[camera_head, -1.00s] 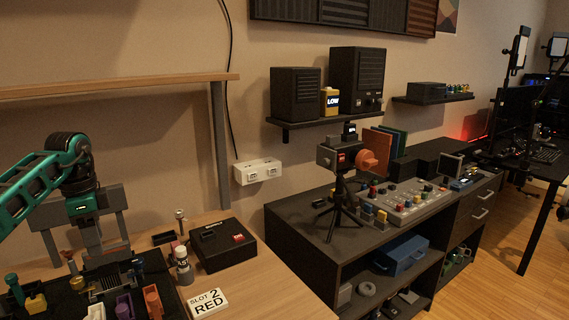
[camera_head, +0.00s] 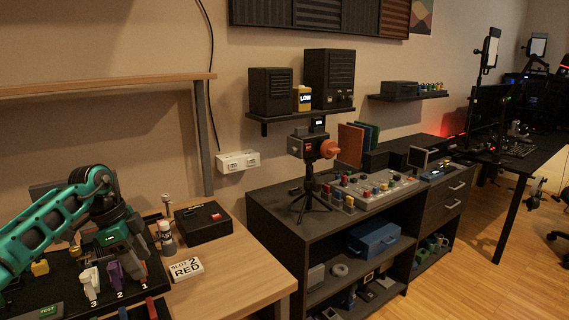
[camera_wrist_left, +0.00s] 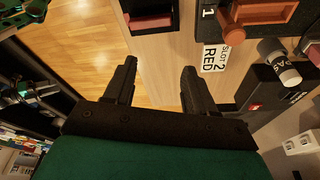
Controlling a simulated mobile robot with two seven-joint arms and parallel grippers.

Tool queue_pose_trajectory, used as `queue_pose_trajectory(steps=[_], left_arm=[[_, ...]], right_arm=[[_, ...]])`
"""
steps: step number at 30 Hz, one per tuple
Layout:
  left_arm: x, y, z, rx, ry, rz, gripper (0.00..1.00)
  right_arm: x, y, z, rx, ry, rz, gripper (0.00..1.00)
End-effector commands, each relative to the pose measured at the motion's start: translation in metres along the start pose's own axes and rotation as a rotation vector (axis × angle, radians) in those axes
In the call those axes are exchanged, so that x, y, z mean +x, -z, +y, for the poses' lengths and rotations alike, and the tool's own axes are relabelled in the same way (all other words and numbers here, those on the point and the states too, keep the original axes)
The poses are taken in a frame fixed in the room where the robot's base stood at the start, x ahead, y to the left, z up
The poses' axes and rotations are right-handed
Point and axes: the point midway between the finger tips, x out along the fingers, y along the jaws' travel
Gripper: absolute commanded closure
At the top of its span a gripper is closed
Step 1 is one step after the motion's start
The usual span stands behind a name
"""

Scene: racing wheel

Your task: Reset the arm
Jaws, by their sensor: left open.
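My left arm is teal and dark grey and reaches in from the left in the head view. Its gripper (camera_head: 138,250) hangs over the right part of a dark board (camera_head: 70,302) on the wooden table. In the left wrist view the two dark fingers (camera_wrist_left: 158,68) are spread wide, with nothing between them. Below them lie the table edge and the floor. My right gripper is in neither view.
On the board stand a white piece (camera_head: 91,284) and a purple piece (camera_head: 115,273), close to the gripper. A SLOT 2 RED card (camera_head: 186,269), a small bottle (camera_head: 166,237) and a black box (camera_head: 203,222) sit to the right. A dark cabinet (camera_head: 270,228) stands beyond.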

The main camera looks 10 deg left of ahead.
Motion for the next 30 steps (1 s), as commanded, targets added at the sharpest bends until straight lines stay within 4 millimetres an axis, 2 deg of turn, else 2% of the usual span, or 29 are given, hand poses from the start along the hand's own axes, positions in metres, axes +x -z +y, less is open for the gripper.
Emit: queue_pose_trajectory(steps=[1, 3, 7, 9, 12, 15, 19, 22, 26, 30], left_arm=[[0.026, 0.022, 0.012, 0.085, -0.018, 0.086, 0.45], [0.054, 0.056, 0.028, 0.202, -0.024, 0.23, 0.45], [0.097, 0.126, 0.074, 0.383, 0.008, 0.568, 0.45], [0.109, 0.158, 0.099, 0.431, 0.058, 0.757, 0.45], [0.115, 0.192, 0.129, 0.425, 0.164, 0.998, 0.45], [0.114, 0.209, 0.149, 0.337, 0.305, 1.184, 0.45], [0.115, 0.206, 0.163, 0.126, 0.501, 1.309, 0.45], [0.125, 0.185, 0.17, -0.081, 0.635, 1.299, 0.45], [0.152, 0.141, 0.187, -0.362, 0.742, 1.168, 0.45], [0.191, 0.088, 0.224, -0.611, 0.744, 0.943, 0.45]], right_arm=[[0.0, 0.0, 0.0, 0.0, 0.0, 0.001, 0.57], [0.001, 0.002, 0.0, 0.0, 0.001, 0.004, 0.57], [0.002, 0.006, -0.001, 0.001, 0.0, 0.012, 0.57], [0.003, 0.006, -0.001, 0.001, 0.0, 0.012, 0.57], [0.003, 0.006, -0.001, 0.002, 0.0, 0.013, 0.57], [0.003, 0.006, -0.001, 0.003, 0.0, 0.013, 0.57], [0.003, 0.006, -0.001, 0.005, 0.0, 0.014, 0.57], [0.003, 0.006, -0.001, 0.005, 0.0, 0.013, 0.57], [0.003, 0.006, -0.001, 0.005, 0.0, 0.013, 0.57], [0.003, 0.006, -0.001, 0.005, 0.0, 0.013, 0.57]])
